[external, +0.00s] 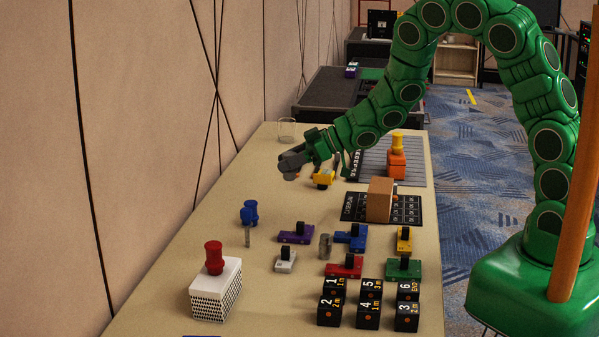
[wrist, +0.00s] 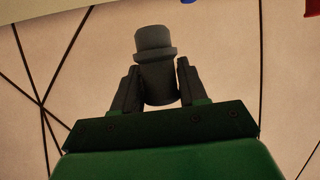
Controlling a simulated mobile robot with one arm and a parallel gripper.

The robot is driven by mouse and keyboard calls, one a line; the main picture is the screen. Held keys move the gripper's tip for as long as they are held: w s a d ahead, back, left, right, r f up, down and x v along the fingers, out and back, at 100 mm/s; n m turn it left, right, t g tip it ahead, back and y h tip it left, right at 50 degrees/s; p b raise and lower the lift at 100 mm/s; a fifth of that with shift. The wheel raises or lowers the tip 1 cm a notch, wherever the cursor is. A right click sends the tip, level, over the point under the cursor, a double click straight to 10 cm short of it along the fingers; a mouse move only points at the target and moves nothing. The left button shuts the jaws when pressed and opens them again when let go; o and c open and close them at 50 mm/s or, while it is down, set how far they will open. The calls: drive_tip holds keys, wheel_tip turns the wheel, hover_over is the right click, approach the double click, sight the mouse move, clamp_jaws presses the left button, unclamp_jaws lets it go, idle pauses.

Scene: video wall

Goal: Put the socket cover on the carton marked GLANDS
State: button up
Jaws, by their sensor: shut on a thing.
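My gripper (external: 290,163) is at the far left part of the table, above the top. In the wrist view my gripper (wrist: 158,88) is shut on a grey stepped cylinder with a collar (wrist: 155,58), its narrower end pointing away from the fingers. It may be the socket cover; no label tells. A plain brown carton (external: 379,201) stands on a black printed mat, right of and nearer than the gripper. I cannot read GLANDS on any box; the brown carton's lettering, if any, is not visible.
A white perforated box (external: 214,295) bears a red piece (external: 214,257); an orange block bears a yellow piece (external: 397,142). A blue piece (external: 249,212), several coloured switch-like blocks and black numbered cubes (external: 367,311) fill the near table. A clear glass (external: 287,130) stands behind the gripper.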

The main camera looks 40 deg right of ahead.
drive_tip(key=d+r, duration=0.1)
drive_tip(key=d, duration=1.4)
hover_over(382, 184)
drive_tip(key=shift+a+f, duration=0.15)
drive_tip(key=shift+f, duration=1.75)
drive_tip(key=shift+a+f, duration=0.15)
drive_tip(key=shift+f, duration=1.75)
drive_tip(key=shift+f, duration=0.15)
drive_tip(key=o, duration=1)
drive_tip(key=shift+s+d+r, duration=0.1)
drive_tip(key=shift+d+r, duration=0.05)
drive_tip(key=shift+r, duration=0.1)
drive_tip(key=shift+s+v, duration=0.2)
drive_tip(key=shift+v, duration=5.65)
